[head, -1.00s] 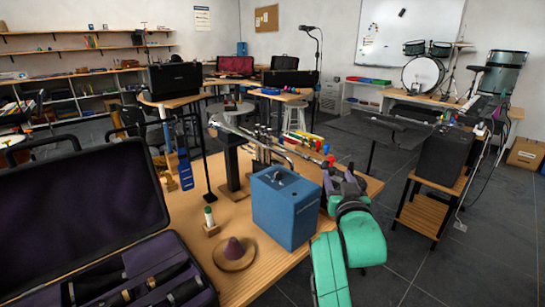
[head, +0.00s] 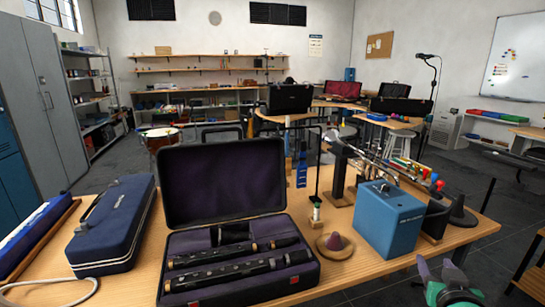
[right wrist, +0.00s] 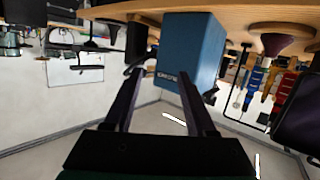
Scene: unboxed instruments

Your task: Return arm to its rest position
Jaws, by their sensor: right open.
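My right gripper (head: 441,268) shows at the bottom right of the head view, with a green and purple wrist, low beside the table's right front edge. In the right wrist view its two dark fingers (right wrist: 172,85) are apart with nothing between them. That view is upside down. The blue box (head: 390,220) stands on the table, beyond and to the left of the gripper; it also shows past the fingers in the right wrist view (right wrist: 188,52). The gripper appears apart from the box. My left arm and gripper are not in view.
The wooden table (head: 285,298) holds an open case (head: 225,180) with dark instrument pieces, a closed blue case (head: 115,225), a cone on a round base (head: 335,244) and a stand with a metal instrument (head: 340,175). Floor shows right of the table.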

